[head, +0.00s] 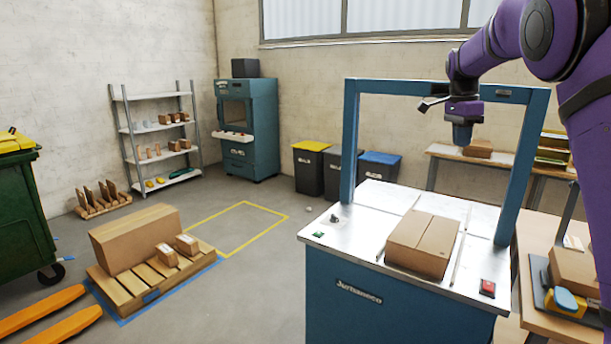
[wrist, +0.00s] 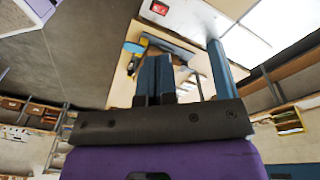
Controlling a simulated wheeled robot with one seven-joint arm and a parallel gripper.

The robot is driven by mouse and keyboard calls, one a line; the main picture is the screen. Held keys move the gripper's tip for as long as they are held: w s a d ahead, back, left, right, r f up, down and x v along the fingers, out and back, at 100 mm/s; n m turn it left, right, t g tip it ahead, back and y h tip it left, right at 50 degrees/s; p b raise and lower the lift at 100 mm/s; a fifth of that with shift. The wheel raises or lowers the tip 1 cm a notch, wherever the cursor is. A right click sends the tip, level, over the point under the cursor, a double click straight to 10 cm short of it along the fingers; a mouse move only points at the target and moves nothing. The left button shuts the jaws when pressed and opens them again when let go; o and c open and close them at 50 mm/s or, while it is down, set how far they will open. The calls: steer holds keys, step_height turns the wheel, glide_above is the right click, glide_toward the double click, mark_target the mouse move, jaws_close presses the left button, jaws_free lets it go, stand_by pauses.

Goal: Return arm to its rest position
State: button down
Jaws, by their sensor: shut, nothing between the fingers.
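My purple arm reaches in from the upper right of the head view. My gripper (head: 462,134) hangs above the back right of the blue machine, inside its frame opening, with blue fingers pointing down. In the wrist view the blue fingers of my gripper (wrist: 154,80) are side by side, shut and empty. A closed cardboard box (head: 422,244) lies on the machine's white top (head: 350,222), below and to the left of my gripper and apart from it.
The machine's blue frame (head: 350,140) stands around the gripper's space. A red switch (head: 488,288) is at the front right corner. A wooden bench (head: 535,252) with boxes and a tape dispenser (head: 566,302) stands at right. A pallet (head: 150,283) with boxes is on the floor at left.

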steer(key=s+a+r+n+t+y, duration=0.1)
steer(key=s+a+r+n+t, duration=0.2)
steer(key=s, duration=0.8)
steer(key=s+a+r+n, duration=0.1)
steer(key=s+r+n, duration=0.3)
steer(key=s, duration=0.7)
steer(key=s+a+f+n+t, duration=0.1)
steer(key=s+f+n, duration=0.3)
steer(key=s, duration=0.7)
steer(key=s+a+f+n+t, duration=0.1)
steer(key=s+a+f+n, duration=0.3)
steer(key=s, duration=0.7)
steer(key=f+n, duration=0.1)
steer(key=n, duration=0.1)
steer(key=shift+a+f+n+t, duration=0.2)
steer(key=shift+n+t, duration=0.1)
steer(key=shift+t, duration=0.1)
steer(key=c, duration=1.8)
jaws_free()
